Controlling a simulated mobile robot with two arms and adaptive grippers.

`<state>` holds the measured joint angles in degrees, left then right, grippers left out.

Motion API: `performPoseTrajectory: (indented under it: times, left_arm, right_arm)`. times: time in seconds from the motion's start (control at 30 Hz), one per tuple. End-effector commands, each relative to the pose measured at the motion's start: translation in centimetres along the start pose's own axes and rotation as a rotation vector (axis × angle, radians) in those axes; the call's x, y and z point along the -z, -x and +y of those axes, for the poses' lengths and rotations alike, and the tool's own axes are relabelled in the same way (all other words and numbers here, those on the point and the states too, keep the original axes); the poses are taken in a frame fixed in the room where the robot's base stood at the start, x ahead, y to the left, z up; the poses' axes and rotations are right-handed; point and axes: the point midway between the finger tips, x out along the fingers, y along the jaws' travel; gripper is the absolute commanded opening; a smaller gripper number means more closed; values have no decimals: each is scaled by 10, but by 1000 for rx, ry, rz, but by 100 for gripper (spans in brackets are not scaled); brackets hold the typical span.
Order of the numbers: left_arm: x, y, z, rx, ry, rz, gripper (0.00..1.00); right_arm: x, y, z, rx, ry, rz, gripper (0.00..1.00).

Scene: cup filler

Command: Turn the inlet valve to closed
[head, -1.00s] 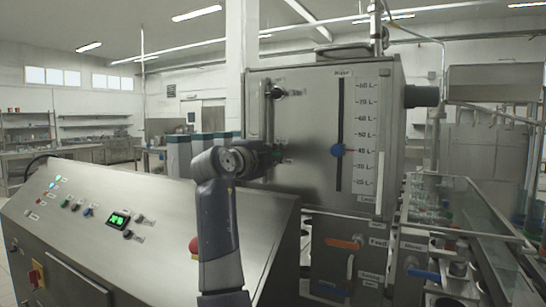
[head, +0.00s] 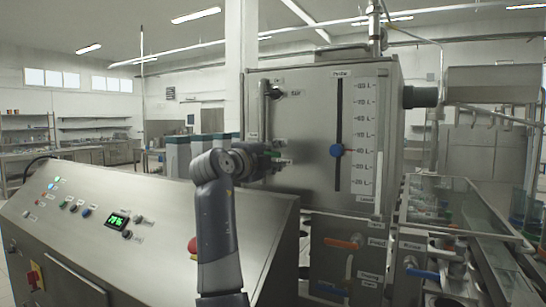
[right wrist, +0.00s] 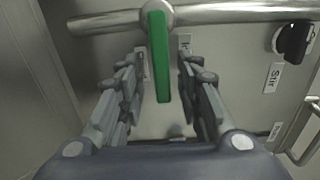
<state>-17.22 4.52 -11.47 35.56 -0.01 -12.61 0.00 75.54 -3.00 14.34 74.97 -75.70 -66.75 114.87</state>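A green valve handle (right wrist: 158,55) sits on a metal pipe (right wrist: 97,22) in the right wrist view. It lies across the pipe. Its label is mostly hidden, so I cannot read whether it is the inlet valve. My right gripper (right wrist: 161,80) is open, with one finger on each side of the handle and a gap on both sides. In the head view my right gripper (head: 272,160) is at the left part of the steel tank front (head: 305,120), below the vertical pipe (head: 264,108), and hides most of the handle. My left gripper is not in view.
A black Stir knob (right wrist: 293,40) is right of the handle. A blue level pointer (head: 337,150) stands on the tank's scale. Orange (head: 343,243) and blue (head: 422,273) handles are lower down.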

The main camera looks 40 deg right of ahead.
Motion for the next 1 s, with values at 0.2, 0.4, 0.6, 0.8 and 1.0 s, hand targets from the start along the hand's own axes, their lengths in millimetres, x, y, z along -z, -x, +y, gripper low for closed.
performPoseTrajectory:
  times: [0.2,0.4,0.6,0.8,1.0]
  left_arm:
    - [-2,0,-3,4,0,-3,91]
    - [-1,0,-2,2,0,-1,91]
    - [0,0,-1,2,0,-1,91]
    - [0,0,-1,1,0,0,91]
    - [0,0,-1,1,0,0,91]
  right_arm:
    - [-1,5,-1,3,1,-1,32]
    - [-2,39,-1,3,-1,-5,32]
    - [-1,82,0,2,-1,-4,32]
    - [0,111,0,1,1,-2,32]
    - [0,120,0,0,0,0,32]
